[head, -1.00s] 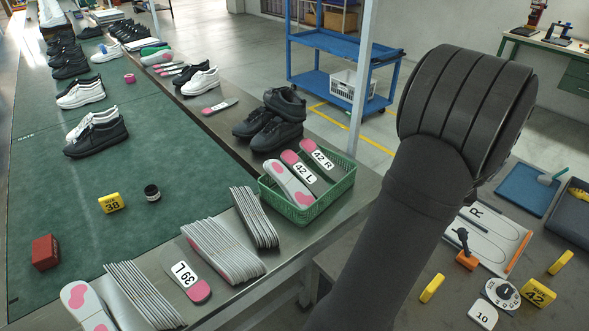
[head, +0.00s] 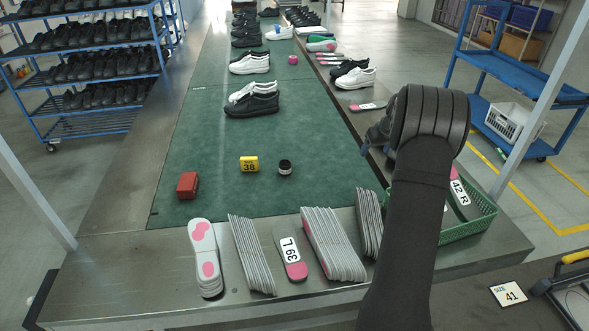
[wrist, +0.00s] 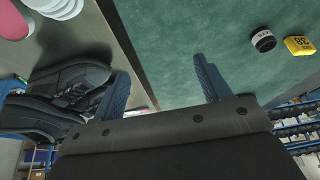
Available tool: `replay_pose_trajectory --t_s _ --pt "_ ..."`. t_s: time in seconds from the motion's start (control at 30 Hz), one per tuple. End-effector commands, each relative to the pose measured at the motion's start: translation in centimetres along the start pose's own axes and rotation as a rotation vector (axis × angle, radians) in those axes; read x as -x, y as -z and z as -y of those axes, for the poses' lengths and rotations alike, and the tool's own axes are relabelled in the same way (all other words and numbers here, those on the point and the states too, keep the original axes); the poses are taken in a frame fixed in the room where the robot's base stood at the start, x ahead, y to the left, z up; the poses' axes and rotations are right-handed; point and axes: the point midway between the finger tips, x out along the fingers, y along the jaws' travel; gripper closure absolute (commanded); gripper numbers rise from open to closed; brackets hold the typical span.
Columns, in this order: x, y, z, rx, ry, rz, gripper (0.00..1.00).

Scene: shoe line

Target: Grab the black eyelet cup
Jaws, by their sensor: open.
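The black eyelet cup (head: 285,167) is a small round black pot with a pale band. It stands on the green belt, just right of the yellow size 38 block (head: 249,164). In the wrist view the cup (wrist: 263,41) is at the upper right, beside the yellow block (wrist: 299,46). My gripper (wrist: 160,88) is open and empty in the wrist view, its two dark fingers apart. The cup is outside the fingers, beyond the right one.
A red block (head: 187,185) lies left on the green belt (head: 230,130). Stacked insoles (head: 333,245) line the near metal edge. A green basket (head: 470,228) stands behind my arm. Black shoes (wrist: 60,95) lie close by my left finger in the wrist view.

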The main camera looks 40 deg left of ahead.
Motion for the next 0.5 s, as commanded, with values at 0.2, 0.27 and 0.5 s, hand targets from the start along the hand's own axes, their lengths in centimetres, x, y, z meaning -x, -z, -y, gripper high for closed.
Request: replay_pose_trajectory --t_s 0.2,0.27,0.5 --pt "-3.8 7.8 14.2 0.202 0.081 0.004 0.3" --pt "-4.4 9.1 17.5 0.244 0.097 0.005 0.3" --pt "-5.6 11.3 24.6 0.333 0.132 0.006 0.3"
